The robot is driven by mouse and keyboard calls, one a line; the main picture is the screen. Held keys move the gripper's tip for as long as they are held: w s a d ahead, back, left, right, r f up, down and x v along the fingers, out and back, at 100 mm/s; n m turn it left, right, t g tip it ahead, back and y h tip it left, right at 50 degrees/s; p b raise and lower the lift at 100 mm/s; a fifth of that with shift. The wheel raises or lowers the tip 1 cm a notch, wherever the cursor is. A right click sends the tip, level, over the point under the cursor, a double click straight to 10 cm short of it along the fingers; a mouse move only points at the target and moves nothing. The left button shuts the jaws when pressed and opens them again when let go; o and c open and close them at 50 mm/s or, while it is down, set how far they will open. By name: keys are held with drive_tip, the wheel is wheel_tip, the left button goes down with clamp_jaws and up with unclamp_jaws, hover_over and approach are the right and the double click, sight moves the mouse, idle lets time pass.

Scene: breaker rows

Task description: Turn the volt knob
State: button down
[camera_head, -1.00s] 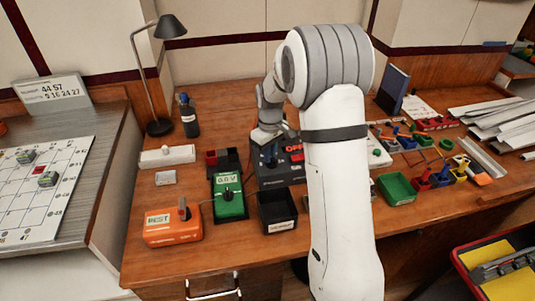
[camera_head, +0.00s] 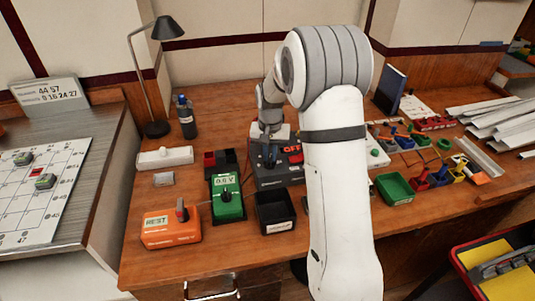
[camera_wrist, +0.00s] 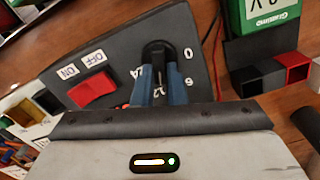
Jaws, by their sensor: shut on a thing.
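The volt knob (camera_wrist: 158,54) is black and round with a raised grip. It sits on a dark sloped panel (camera_wrist: 115,62) with the figures 0 and 6 to its right and others partly hidden below. My gripper (camera_wrist: 158,92) has blue fingers, one on each side of the knob's grip, shut on it. In the head view, my gripper (camera_head: 269,160) is over the front of the dark box (camera_head: 275,183), and the knob is hidden by it. A red switch (camera_wrist: 93,90) with ON and OFF labels is left of the knob in the wrist view.
A green meter (camera_head: 227,200) and an orange tester (camera_head: 170,228) stand to the left. A green tray (camera_head: 394,189) and several tools lie to the right. A bottle (camera_head: 187,120) and lamp (camera_head: 167,28) stand behind.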

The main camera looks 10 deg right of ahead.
sight(270, 157)
drive_tip(key=shift+s+f+m, duration=0.1)
drive_tip(key=shift+s+m, duration=0.05)
drive_tip(key=shift+m, duration=0.45)
drive_tip(key=c, duration=1.5)
unclamp_jaws()
drive_tip(key=shift+o, duration=0.2)
drive_tip(key=shift+r, duration=0.2)
drive_tip(key=shift+r, duration=0.35)
wheel_tip(270, 157, up, 7)
drive_tip(key=shift+f, duration=0.1)
